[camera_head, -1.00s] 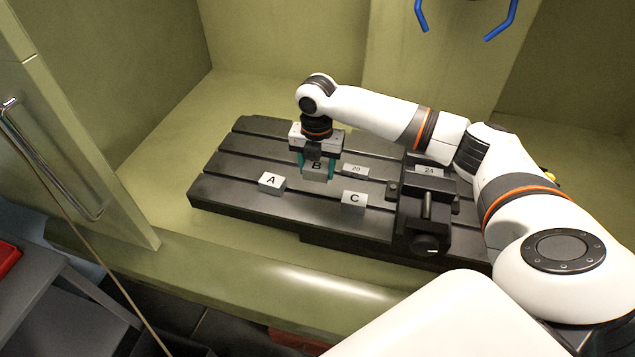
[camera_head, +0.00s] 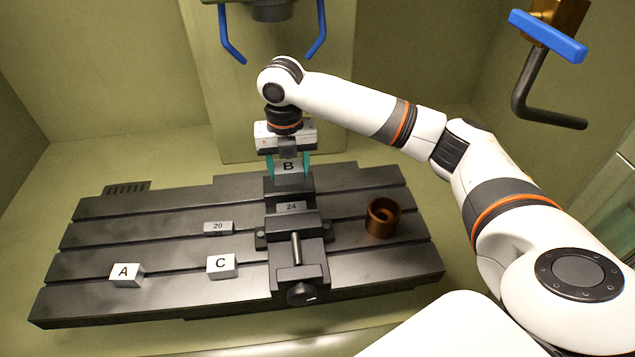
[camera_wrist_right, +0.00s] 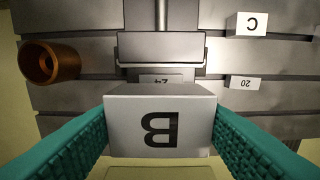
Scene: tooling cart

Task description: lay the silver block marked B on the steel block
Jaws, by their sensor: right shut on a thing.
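The silver block marked B (camera_head: 288,167) is between the teal fingers of my right gripper (camera_head: 288,172), which is shut on it. In the right wrist view block B (camera_wrist_right: 160,125) fills the space between the fingers, its letter facing the camera. The gripper points down over the back end of the dark vise (camera_head: 312,271). A grey block marked 24 (camera_head: 291,207) lies in the vise, in front of block B in the head view. Another grey block, marked 20 (camera_head: 218,227), lies on the slotted table. Neither is visibly labelled steel. My left gripper is not in view.
Silver blocks A (camera_head: 126,274) and C (camera_head: 221,266) lie on the slotted table (camera_head: 350,180), left of the vise. A hollow copper-brown cylinder (camera_head: 382,218) stands right of it. Blue-ended bars (camera_head: 231,40) hang above and behind.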

